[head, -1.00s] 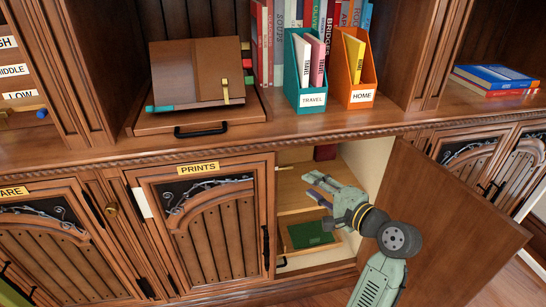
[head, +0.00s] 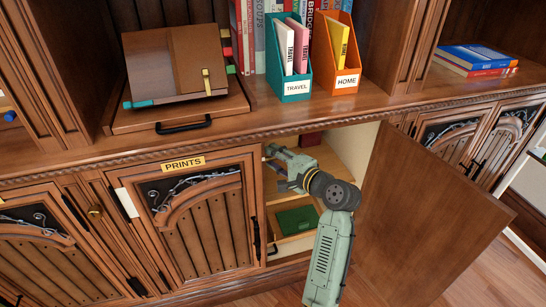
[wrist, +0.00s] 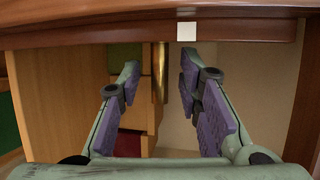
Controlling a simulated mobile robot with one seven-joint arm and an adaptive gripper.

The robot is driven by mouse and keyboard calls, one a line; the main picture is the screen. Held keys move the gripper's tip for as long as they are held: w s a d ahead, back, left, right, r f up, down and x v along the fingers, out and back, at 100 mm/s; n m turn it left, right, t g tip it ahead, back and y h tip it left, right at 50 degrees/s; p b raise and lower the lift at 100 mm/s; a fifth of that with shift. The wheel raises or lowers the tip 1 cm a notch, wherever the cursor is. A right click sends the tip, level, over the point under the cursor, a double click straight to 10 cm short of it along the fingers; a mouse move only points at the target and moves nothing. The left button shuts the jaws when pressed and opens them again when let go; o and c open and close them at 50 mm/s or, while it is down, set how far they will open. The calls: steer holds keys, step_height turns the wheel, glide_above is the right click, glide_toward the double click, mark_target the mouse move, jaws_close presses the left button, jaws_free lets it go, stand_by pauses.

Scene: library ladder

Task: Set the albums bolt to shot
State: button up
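In the head view, my gripper (head: 280,164) reaches into the open cabinet to the right of the closed PRINTS door (head: 208,225), at the upper left of the opening. In the wrist view, my gripper (wrist: 159,75) is open, its two purple-padded fingers apart. A vertical brass rod (wrist: 160,75), possibly the albums bolt, shows between the fingertips and beyond or level with them; I cannot tell whether it is touched. A white square (wrist: 187,31) is on the wooden rail above, right of the rod. No albums label is readable, and the rod is hidden in the head view.
The open cabinet door (head: 425,215) stands swung out to the right of my arm. A green item (head: 296,220) lies low inside. The counter above holds a TRAVEL file (head: 290,65), a HOME file (head: 333,60) and a brown album (head: 175,65). A drawer-like wooden panel (wrist: 50,100) is left of the fingers.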

steer(key=shift+w+a, duration=0.15)
steer(key=shift+a, duration=0.05)
jaws_close()
stand_by(0.3)
stand_by(0.5)
